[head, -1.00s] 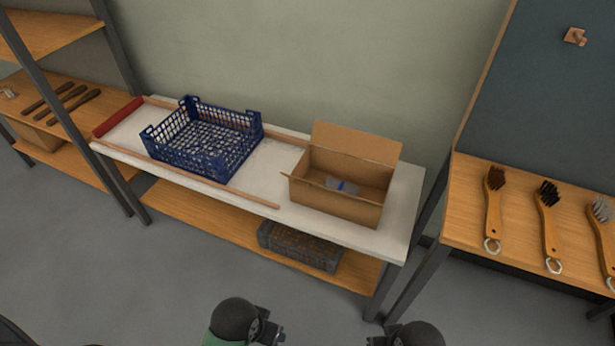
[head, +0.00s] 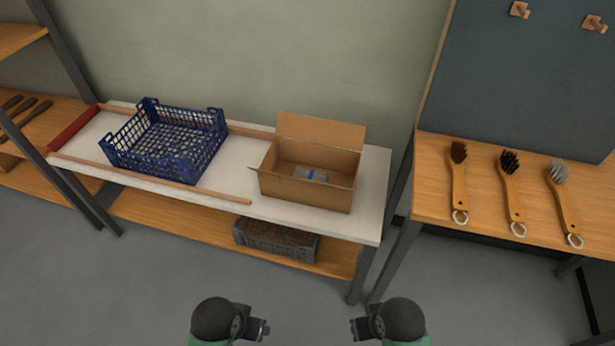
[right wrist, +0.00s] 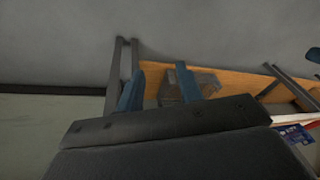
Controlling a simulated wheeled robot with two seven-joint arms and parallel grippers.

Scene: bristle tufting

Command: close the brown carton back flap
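The brown carton (head: 303,192) stands open on the white bench top, toward its right end. Its back flap (head: 320,130) stands up at the rear, tilted slightly back toward the wall. A clear item with a blue mark (head: 311,175) lies inside the carton. My left gripper (head: 265,329) and right gripper (head: 354,328) are in front of the bench at the bottom of the head view, well away from the carton. The right gripper's two blue fingers (right wrist: 158,90) are apart with nothing between them. The left fingers are too small to read.
A blue crate (head: 195,160) stands left of the carton, between wooden rails (head: 150,183). A grey crate (head: 275,240) sits on the lower shelf. Several brushes, including a black one (head: 511,185), lie on the right-hand shelf. The floor before the bench is clear.

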